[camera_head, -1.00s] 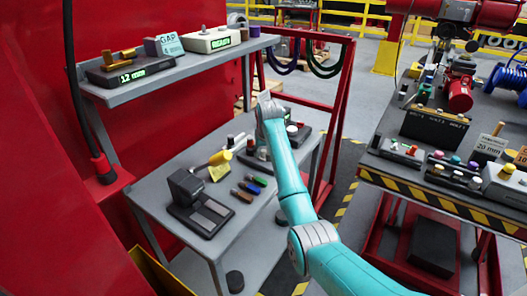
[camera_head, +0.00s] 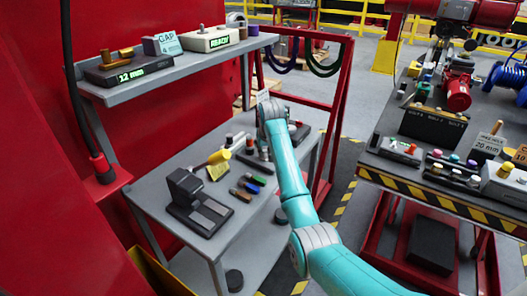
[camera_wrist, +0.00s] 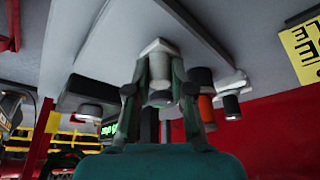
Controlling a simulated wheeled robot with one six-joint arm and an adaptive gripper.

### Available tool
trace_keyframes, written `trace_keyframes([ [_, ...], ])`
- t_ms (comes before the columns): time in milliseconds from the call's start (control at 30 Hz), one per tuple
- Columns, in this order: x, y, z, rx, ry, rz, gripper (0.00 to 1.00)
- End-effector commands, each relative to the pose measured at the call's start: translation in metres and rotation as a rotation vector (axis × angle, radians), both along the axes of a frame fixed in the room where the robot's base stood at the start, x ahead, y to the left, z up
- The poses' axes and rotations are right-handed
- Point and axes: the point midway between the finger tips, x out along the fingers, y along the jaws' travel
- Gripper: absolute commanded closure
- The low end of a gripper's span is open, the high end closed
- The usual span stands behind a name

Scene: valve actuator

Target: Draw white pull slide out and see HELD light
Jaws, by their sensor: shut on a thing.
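In the wrist view my gripper (camera_wrist: 160,94) has its two fingers closed on the sides of a pale grey-white cylindrical knob (camera_wrist: 159,66) with a flat-sided white collar behind it. I take this knob to be the white pull slide. In the head view my wrist covers the gripper and this knob above the far end of the grey bench. A cream box (camera_head: 211,39) on the upper shelf shows a green READY display. No display reading HELD is legible.
A red frame borders the bench's far right.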

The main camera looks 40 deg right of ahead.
Motion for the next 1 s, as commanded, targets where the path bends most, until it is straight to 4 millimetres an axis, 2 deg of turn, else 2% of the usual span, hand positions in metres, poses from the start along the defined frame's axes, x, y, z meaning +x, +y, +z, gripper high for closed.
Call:
trace_keyframes([
  [700,-0.018,-0.007,-0.001,0.0,0.002,0.0,1.0],
  [1000,-0.012,-0.004,0.0,0.0,0.002,0.0,1.0],
])
